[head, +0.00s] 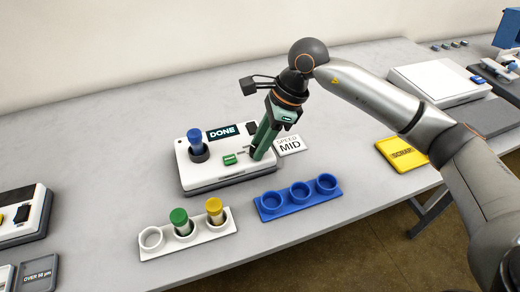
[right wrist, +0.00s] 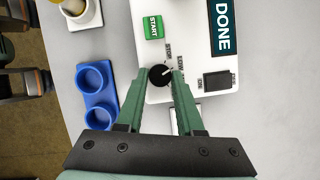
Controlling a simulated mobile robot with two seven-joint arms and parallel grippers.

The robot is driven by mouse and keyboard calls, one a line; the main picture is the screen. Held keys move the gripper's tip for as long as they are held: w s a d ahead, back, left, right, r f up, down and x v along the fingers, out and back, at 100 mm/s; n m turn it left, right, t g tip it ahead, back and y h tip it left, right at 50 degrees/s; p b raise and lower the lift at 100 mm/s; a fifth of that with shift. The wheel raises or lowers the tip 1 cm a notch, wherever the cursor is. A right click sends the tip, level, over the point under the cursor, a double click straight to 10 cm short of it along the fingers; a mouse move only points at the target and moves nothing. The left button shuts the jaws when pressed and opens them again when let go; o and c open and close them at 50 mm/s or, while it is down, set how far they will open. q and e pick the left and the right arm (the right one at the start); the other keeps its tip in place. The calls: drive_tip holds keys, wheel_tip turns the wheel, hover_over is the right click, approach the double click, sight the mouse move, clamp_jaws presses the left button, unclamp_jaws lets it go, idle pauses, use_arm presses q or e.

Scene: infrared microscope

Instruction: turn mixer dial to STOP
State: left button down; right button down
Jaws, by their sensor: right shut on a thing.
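The mixer (head: 205,178) is a white box with a blue-capped vial (head: 196,140) standing in its holder. Its screen (head: 221,132) reads DONE, and a green START button (head: 230,159) sits on top. In the right wrist view the mixer dial (right wrist: 160,76) is a round black knob with a white pointer line slanting to the upper right. Small labels lie around it, with STOP (right wrist: 168,50) just above the dial. My right gripper (head: 259,154) reaches down to the mixer's right side, its green fingers (right wrist: 160,74) shut on the dial. The left gripper is out of view.
A SPEED MID card (head: 289,145) lies right of the mixer. A white rack (head: 157,252) with green- and yellow-capped vials and an empty blue rack (head: 268,214) stand in front. A black switch (right wrist: 217,80) is near the fingers. A yellow SCRAP tray (head: 396,153) lies right.

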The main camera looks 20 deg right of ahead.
drive_tip(key=n+g+b, duration=0.1)
drive_tip(key=n, duration=0.2)
drive_tip(key=shift+w, duration=0.2)
drive_tip(key=shift+n+g+b, duration=0.5)
drive_tip(key=shift+n+b, duration=0.15)
drive_tip(key=shift+n, duration=0.45)
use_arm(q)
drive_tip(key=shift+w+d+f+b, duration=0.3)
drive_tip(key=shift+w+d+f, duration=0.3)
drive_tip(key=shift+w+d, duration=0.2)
use_arm(e)
drive_tip(key=shift+w+n+g, duration=0.1)
drive_tip(key=shift+n+g, duration=0.2)
drive_tip(key=shift+n, duration=0.6)
drive_tip(key=shift+h, duration=0.3)
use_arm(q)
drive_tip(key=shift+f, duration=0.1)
use_arm(e)
drive_tip(key=c, duration=0.5)
unclamp_jaws()
drive_tip(key=shift+c, duration=0.2)
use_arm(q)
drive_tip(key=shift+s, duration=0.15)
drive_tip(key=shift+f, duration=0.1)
